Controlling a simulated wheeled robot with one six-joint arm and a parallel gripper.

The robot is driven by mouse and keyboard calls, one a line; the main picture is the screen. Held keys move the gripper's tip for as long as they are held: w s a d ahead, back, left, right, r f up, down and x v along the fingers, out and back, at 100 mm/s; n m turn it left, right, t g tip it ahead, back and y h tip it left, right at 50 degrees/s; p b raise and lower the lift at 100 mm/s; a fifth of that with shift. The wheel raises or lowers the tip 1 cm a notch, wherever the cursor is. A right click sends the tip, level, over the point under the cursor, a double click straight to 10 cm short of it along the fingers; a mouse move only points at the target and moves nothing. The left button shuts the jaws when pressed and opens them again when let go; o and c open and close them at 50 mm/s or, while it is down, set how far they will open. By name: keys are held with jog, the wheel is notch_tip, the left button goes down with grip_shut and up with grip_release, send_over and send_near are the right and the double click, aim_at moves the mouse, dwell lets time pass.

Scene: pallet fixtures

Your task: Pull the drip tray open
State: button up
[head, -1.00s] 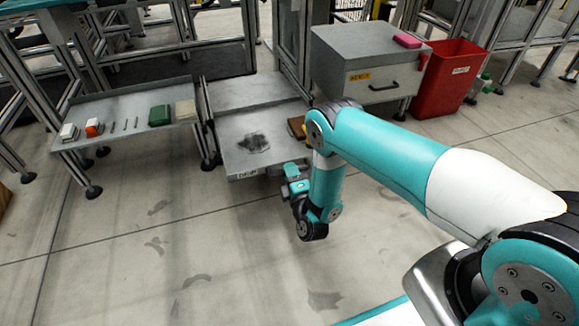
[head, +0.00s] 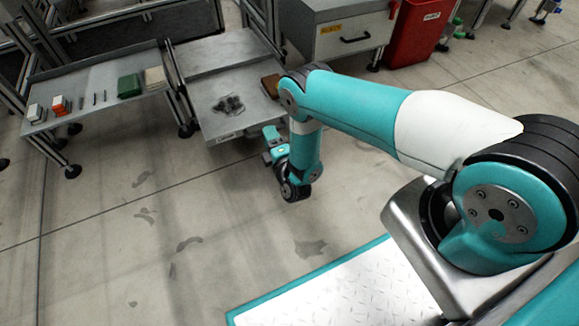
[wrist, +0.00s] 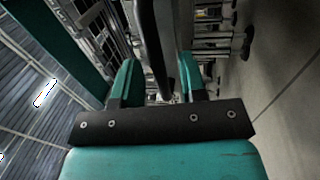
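The drip tray (head: 252,119) is a flat grey metal tray with a dark stain on it and a small label on its front edge. It projects forward at the lower front of a metal frame. My gripper (head: 268,145) is low at the tray's front edge, right of the label. In the wrist view, the fingers of my gripper (wrist: 157,70) stand apart. A dark bar (wrist: 152,35), seemingly the tray's handle, runs between them, with narrow gaps showing on both sides. Contact cannot be told. The head view hides the handle behind my gripper.
A brown block (head: 271,84) lies at the tray's right side. A shelf (head: 65,92) with small boxes and a green block (head: 129,86) stands left. A grey drawer cabinet (head: 360,38) and red bin (head: 414,35) stand behind right. The floor in front is clear.

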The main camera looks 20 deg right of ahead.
jog(key=s+f+p, duration=0.2)
jog(key=s+p, duration=1.1)
jog(key=s, duration=0.2)
jog(key=shift+s+f+p, duration=0.2)
jog(key=shift+f+p, duration=0.15)
jog(key=shift+f, duration=0.05)
jog(key=shift+w, duration=0.1)
